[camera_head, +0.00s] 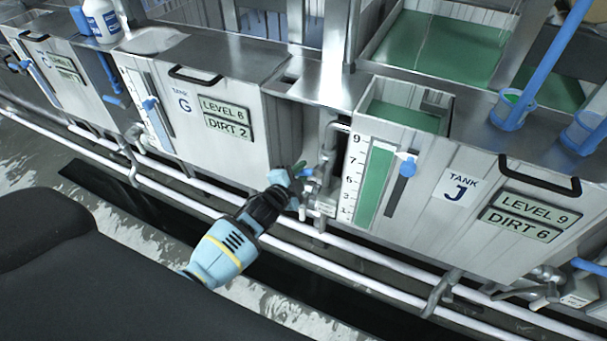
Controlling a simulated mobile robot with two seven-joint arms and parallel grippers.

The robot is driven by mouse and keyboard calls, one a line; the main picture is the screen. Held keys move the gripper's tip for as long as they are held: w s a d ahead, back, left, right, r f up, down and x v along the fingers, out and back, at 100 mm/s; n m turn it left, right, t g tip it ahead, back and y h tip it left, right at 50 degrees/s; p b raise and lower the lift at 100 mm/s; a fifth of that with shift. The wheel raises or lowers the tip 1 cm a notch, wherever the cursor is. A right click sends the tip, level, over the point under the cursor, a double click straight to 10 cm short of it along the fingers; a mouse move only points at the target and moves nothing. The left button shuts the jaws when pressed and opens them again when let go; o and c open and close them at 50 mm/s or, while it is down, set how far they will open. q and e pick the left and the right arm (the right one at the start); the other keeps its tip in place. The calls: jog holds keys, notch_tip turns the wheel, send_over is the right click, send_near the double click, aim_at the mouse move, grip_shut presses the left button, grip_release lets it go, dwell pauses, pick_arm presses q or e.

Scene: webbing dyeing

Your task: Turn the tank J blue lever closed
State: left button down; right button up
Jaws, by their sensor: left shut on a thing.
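Tank J (462,188) is the grey metal tank at the right, with a "LEVEL 9" sign (530,208) and a "DIRT 6" sign (518,227). A small blue lever (307,172) sits on the pipework at the left side of tank J, beside its gauge. My left gripper (297,177) reaches in from below and is shut on the blue lever. The fingers cover part of the lever, so its exact angle is hard to tell. My right gripper is not in view.
Tank J's gauge (374,187) shows green high up, with a blue-handled slider (408,166) beside it. Tank G (180,118) stands to the left. White pipes (350,258) run along the tanks' base. A white bottle (102,20) stands at the top left.

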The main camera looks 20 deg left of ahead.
pick_arm(q)
jog(key=r+m, duration=0.1)
jog(key=m, duration=0.1)
jog(key=r+m+y, duration=0.1)
jog(key=m, duration=0.1)
jog(key=shift+a+r+p, duration=0.2)
jog(key=shift+a+p, duration=0.15)
jog(key=shift+r+m, duration=0.1)
jog(key=shift+m, duration=0.2)
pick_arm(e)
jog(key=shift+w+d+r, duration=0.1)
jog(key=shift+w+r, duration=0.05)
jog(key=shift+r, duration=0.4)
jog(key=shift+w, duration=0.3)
pick_arm(q)
jog(key=c, duration=1.3)
grip_release()
jog(key=shift+r, duration=0.1)
jog(key=shift+c, duration=0.2)
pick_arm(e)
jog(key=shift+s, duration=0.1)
